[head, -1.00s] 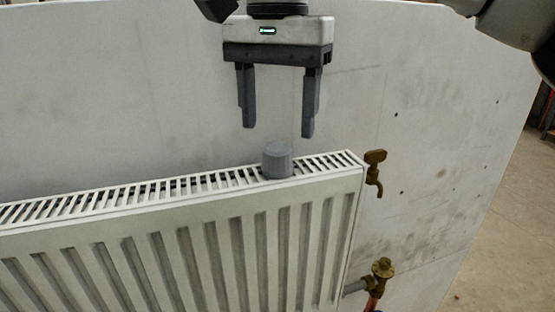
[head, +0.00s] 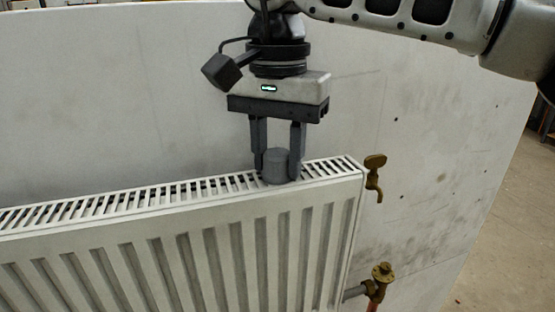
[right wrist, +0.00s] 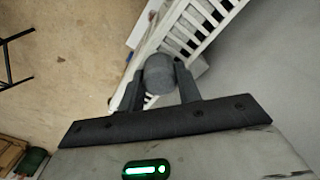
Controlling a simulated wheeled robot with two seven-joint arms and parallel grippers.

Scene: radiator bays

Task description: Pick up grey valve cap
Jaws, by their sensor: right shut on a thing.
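In the right wrist view the cap (right wrist: 159,74) sits between the two fingertips (right wrist: 160,80). I cannot tell whether the cap is clear of the grille. My left gripper is not in view.
A brass tap (head: 374,178) is on the wall just right of the radiator. A brass valve (head: 381,273) with a pipe is at the lower right. The pale wall (head: 120,90) stands close behind the radiator. Open floor lies at the far right.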

